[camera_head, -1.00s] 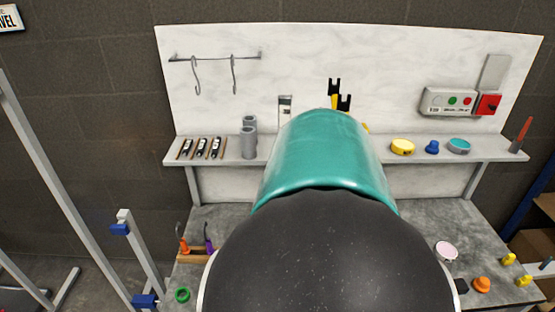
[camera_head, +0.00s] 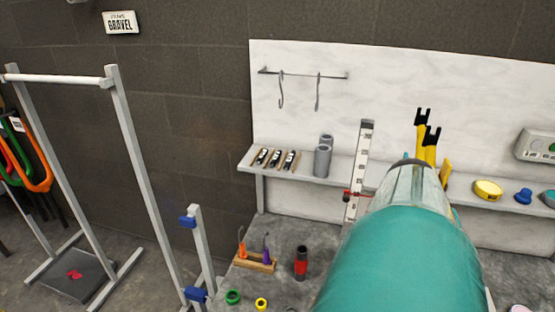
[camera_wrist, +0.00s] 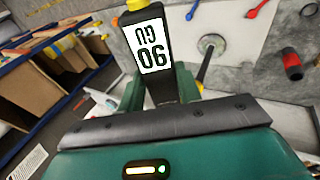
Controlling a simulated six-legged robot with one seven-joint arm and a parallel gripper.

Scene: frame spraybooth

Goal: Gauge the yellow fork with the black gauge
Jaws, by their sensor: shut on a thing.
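My gripper (camera_wrist: 160,85) is shut on a black block with a white label, which I take to be the black gauge (camera_wrist: 183,82); a yellow part shows at its far end. I cannot tell whether one is the yellow fork. At the left edge, an orange fork-shaped frame (camera_head: 42,170) and a green one (camera_head: 12,150) hang; no yellow one shows there.
An upright scale (camera_head: 360,165) with a red clip stands close left of my arm. A shelf (camera_head: 335,163) holds grey cylinders (camera_head: 322,160) and a yellow round piece (camera_head: 488,190). A red-black cylinder (camera_head: 301,262) stands on the bench. A post with blue clamps (camera_head: 200,250) stands left of the bench.

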